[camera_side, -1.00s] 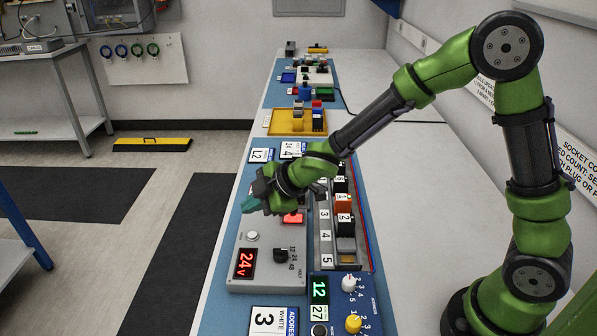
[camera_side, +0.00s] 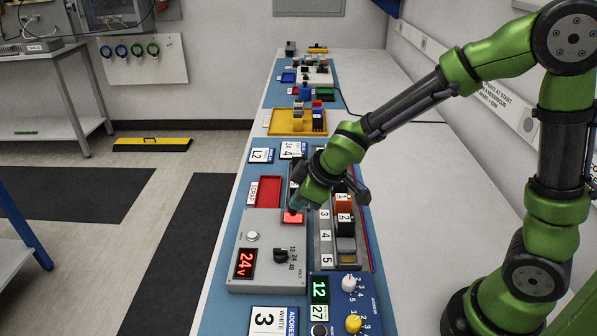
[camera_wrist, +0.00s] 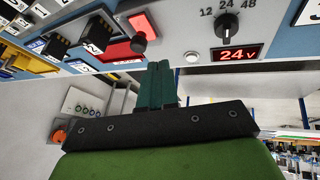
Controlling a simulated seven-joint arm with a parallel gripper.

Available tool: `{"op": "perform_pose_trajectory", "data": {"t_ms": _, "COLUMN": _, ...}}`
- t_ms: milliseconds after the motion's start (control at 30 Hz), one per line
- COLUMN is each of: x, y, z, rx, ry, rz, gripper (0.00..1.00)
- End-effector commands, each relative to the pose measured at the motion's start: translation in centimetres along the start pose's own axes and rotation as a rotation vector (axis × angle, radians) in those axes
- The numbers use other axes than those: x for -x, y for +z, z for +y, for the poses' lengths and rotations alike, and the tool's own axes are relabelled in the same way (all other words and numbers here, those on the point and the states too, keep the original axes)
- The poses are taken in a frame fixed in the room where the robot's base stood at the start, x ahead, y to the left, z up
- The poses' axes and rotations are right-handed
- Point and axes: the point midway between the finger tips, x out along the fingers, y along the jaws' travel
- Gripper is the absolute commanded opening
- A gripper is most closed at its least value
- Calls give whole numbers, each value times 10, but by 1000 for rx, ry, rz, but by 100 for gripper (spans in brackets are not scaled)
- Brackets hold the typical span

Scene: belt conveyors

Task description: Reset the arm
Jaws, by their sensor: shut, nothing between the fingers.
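My gripper (camera_side: 298,203) hangs above the far end of the grey panel, close to its lit red square (camera_side: 293,217) in the side view. In the wrist view, the teal fingers of the gripper (camera_wrist: 157,82) are together with nothing between them. My arm reaches in from the right, bent at the elbow. The angle does not show whether the fingers touch the panel. The grey panel (camera_side: 235,281) carries a red 24v display (camera_side: 245,263), which also shows in the wrist view (camera_wrist: 238,54), and a black knob (camera_side: 281,255).
A red scrap tray (camera_side: 266,191) lies left of the gripper. A numbered rack (camera_side: 325,240) with orange and black blocks stands right of it. A blue box (camera_side: 364,301) with dials is nearer the camera. The white bench (camera_side: 440,215) is clear on the right.

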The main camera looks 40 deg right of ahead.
Motion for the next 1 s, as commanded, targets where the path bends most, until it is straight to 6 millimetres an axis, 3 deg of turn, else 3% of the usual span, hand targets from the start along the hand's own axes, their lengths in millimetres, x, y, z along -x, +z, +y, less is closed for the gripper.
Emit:
{"op": "perform_pose_trajectory", "data": {"t_ms": 33, "x": 21, "y": 11, "z": 7, "rx": -105, "ry": 15, "rz": -24, "gripper": 0}}
{"op": "perform_pose_trajectory", "data": {"t_ms": 167, "x": 70, "y": 41, "z": 11, "rx": -385, "ry": 21, "rz": -79, "gripper": 0}}
{"op": "perform_pose_trajectory", "data": {"t_ms": 300, "x": 122, "y": 69, "z": 2, "rx": -680, "ry": -14, "rz": -91, "gripper": 0}}
{"op": "perform_pose_trajectory", "data": {"t_ms": 500, "x": 176, "y": 90, "z": -17, "rx": -948, "ry": -96, "rz": -23, "gripper": 0}}
{"op": "perform_pose_trajectory", "data": {"t_ms": 700, "x": 202, "y": 92, "z": -16, "rx": -995, "ry": -104, "rz": 85, "gripper": 0}}
{"op": "perform_pose_trajectory", "data": {"t_ms": 1000, "x": 207, "y": 90, "z": -14, "rx": -995, "ry": -100, "rz": 105, "gripper": 0}}
